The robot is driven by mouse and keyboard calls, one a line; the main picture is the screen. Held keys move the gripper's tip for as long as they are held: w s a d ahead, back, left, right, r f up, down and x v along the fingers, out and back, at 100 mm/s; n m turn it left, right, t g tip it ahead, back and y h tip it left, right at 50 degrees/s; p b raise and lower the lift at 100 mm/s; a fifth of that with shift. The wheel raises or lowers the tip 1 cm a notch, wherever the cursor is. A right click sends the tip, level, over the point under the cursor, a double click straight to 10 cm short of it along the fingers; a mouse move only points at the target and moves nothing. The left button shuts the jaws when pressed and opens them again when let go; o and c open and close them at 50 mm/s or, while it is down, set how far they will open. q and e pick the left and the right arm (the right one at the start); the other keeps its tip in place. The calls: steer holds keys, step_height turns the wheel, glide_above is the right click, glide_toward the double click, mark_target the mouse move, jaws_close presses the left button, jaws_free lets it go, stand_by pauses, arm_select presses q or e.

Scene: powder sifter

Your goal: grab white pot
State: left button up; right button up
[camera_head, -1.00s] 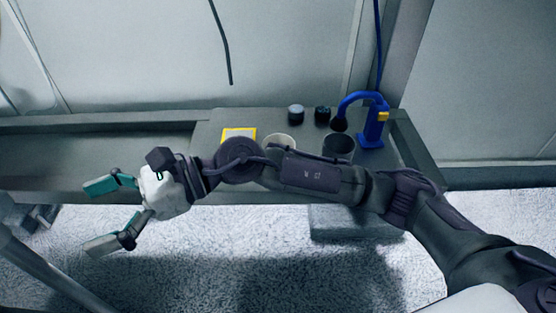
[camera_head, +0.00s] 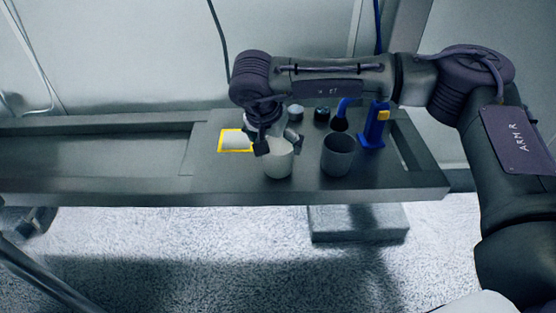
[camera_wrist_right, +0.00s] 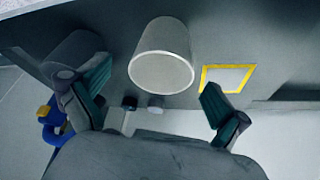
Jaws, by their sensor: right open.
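The white pot (camera_head: 279,165) stands upright on the grey table, near its front edge. In the right wrist view the pot (camera_wrist_right: 162,60) lies ahead, between the lines of the two fingers, with its round rim facing the camera. My right gripper (camera_head: 279,143) is open above and just behind the pot, its fingers pointing down. In the right wrist view the open gripper (camera_wrist_right: 155,90) has a finger on each side, and I see no clear contact with the pot. The arm hides part of the area behind the pot. My left gripper is out of view.
A dark grey pot (camera_head: 337,158) stands right of the white one. A blue stand (camera_head: 374,125) and two small jars, one grey (camera_head: 296,113) and one dark (camera_head: 321,114), are behind. A yellow-framed square (camera_head: 232,147) lies left. The table's left part (camera_head: 100,155) is clear.

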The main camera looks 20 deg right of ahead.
steer(key=x, duration=0.2)
steer(key=b+x, duration=0.1)
steer(key=x, duration=0.5)
steer(key=shift+a+f, duration=0.2)
steer(key=shift+a, duration=0.1)
steer(key=c, duration=1)
steer(key=shift+s, duration=0.1)
